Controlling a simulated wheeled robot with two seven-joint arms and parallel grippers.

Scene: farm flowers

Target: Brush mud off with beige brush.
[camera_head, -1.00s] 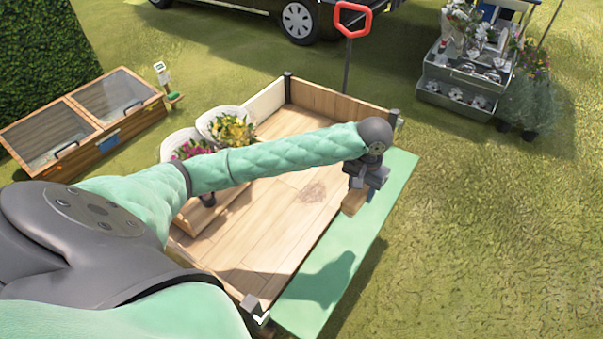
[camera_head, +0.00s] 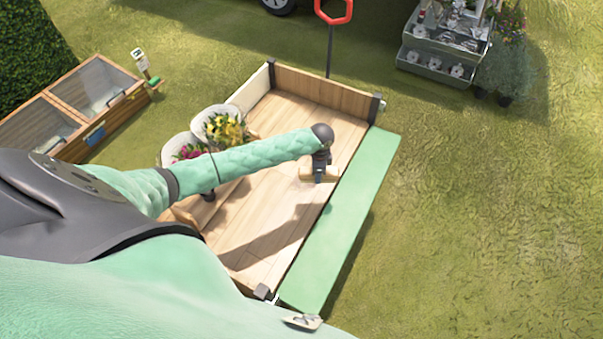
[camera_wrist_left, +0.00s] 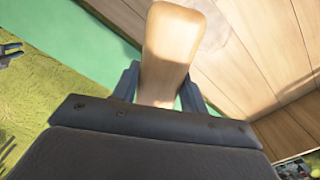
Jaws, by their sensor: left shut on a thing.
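My left gripper (camera_head: 320,176) is shut on the beige brush and holds it low over the wooden bed of the cart (camera_head: 262,215). The light wooden brush (camera_head: 306,173) shows on both sides of the fingers, at the right part of the bed. In the left wrist view, the brush's pale wooden handle (camera_wrist_left: 172,50) stands between the two dark fingers. I cannot tell whether the bristles touch the boards. My right gripper is not in view.
Flower pots (camera_head: 222,128) stand at the left of the cart bed. A green side panel (camera_head: 345,230) is folded outward on the right. A red handle (camera_head: 333,10) rises behind. A cold frame (camera_head: 75,105) is at left, shelves (camera_head: 443,50) back right. Grass lies open at right.

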